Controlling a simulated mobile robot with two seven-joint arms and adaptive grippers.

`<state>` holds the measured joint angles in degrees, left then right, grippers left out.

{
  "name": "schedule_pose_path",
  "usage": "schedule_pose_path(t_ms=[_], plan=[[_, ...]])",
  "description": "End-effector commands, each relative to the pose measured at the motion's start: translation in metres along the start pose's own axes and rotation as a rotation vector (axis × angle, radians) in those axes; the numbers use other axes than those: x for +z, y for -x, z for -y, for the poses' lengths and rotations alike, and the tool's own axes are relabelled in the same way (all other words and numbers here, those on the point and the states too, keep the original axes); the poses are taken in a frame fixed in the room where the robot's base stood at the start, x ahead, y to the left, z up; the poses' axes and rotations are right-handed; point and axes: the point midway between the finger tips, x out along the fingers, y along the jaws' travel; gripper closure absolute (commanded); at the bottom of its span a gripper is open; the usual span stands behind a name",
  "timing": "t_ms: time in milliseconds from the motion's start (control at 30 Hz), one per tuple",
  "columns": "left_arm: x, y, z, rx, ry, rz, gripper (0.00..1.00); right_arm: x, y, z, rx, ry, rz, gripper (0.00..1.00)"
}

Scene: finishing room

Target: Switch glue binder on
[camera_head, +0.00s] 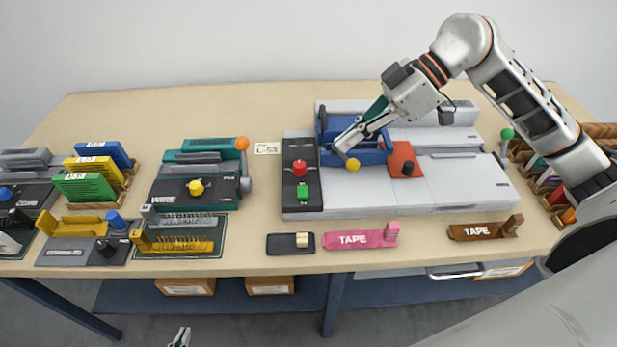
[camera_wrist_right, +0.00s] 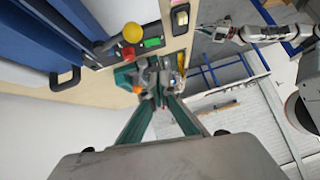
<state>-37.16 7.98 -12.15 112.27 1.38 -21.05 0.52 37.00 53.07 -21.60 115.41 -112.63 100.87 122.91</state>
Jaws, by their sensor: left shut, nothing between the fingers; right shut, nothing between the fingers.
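A large pale grey machine (camera_head: 450,185), which I take to be the glue binder, stands at the right of the table, with a blue clamp part (camera_head: 370,157) and a yellow ball knob (camera_head: 352,165). Its black left panel carries a red button (camera_head: 299,168) and a green button (camera_head: 302,192); the green one also shows in the right wrist view (camera_wrist_right: 152,42). My right gripper (camera_head: 338,146) is shut and empty, above the blue part near the yellow knob; contact cannot be told. My left gripper (camera_head: 181,337) is shut and empty, low in front of the table.
A black block with a cream switch (camera_head: 302,240) lies in front of the machine, beside a pink tape holder (camera_head: 360,236) and a brown one (camera_head: 485,230). Other small machines, including one with an orange knob (camera_head: 242,143), fill the left. The table's back left is clear.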

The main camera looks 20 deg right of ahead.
Motion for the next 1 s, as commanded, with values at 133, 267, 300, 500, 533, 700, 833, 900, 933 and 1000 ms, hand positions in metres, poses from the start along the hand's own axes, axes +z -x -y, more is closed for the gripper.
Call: schedule_pose_path(t_ms=[133, 267, 300, 500, 533, 700, 833, 900, 933, 1000], plan=[[0.002, 0.001, -0.001, 0.001, 0.0, 0.004, 1.0, 0.0, 0.0, 0.0, -0.001, 0.002, -0.001, 1.0], [0.002, 0.001, -0.001, 0.001, 0.0, 0.004, 1.0, 0.0, -0.003, 0.0, -0.002, 0.003, -0.002, 1.0], [0.002, 0.001, -0.001, 0.001, 0.0, 0.004, 1.0, 0.0, -0.005, 0.0, -0.002, 0.003, -0.002, 1.0], [-0.002, 0.002, 0.0, 0.001, 0.0, 0.001, 1.0, -0.001, -0.032, 0.002, -0.007, 0.004, -0.003, 1.0], [-0.002, 0.003, 0.0, 0.001, 0.0, 0.001, 1.0, -0.001, -0.037, 0.002, -0.007, 0.004, -0.004, 1.0], [-0.007, 0.004, 0.001, 0.0, -0.001, -0.003, 1.0, -0.002, -0.071, 0.002, -0.006, 0.003, -0.005, 1.0], [-0.01, 0.004, 0.001, -0.001, -0.001, -0.007, 1.0, -0.002, -0.096, 0.002, -0.006, 0.004, -0.005, 1.0], [-0.011, 0.004, 0.002, -0.001, -0.001, -0.008, 1.0, 0.004, -0.107, 0.001, -0.005, 0.0, -0.003, 1.0], [-0.011, 0.004, 0.002, -0.001, -0.001, -0.008, 1.0, 0.008, -0.11, 0.001, -0.004, -0.001, -0.002, 1.0], [-0.011, 0.004, 0.002, -0.001, -0.002, -0.008, 1.0, 0.015, -0.117, 0.001, -0.003, 0.0, -0.002, 1.0]])
